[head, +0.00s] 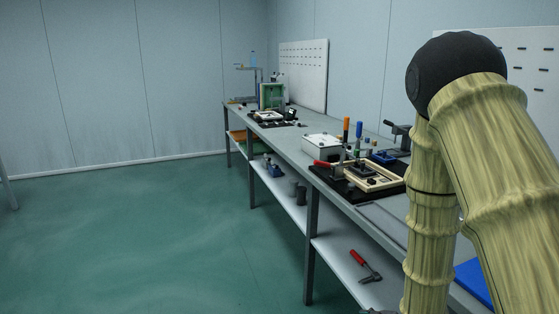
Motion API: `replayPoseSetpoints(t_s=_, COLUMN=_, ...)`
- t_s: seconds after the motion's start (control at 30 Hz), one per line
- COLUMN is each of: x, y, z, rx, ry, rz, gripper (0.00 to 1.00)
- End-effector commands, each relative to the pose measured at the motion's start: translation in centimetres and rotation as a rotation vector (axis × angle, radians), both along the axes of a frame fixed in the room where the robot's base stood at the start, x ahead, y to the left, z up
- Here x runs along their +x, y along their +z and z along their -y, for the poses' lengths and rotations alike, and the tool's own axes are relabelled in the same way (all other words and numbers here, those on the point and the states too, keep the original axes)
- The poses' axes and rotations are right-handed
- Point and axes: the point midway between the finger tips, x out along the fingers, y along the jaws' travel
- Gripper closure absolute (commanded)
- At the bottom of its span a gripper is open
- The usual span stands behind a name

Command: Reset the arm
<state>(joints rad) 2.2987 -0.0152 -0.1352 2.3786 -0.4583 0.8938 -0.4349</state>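My arm shows large at the right of the head view, with its links in a yellowish, ribbed cover and a black rounded joint at the top. From that joint one link runs down towards the bottom edge. My gripper is not in view, so its fingers and anything in them cannot be seen. A panel fixture with a cream frame (382,182) lies on the bench, left of my arm. A red-handled clamp (327,164) stands at its left side.
A long grey bench (285,143) runs along the right wall. A white box (321,146), a blue-handled tool (358,132) and an orange-handled tool (346,127) stand near the fixture. A red-handled tool (364,265) lies on the lower shelf (335,252). Green floor (130,235) at the left is clear.

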Motion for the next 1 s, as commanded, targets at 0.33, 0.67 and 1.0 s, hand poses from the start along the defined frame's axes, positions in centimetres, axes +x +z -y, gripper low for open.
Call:
replayPoseSetpoints(t_s=0.33, x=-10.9, y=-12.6, z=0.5, rx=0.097, ry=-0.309, rz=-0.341, gripper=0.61)
replayPoseSetpoints(t_s=0.67, x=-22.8, y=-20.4, z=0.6, rx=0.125, ry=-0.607, rz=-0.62, gripper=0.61)
replayPoseSetpoints(t_s=1.0, x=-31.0, y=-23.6, z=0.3, rx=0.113, ry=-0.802, rz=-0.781, gripper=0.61)
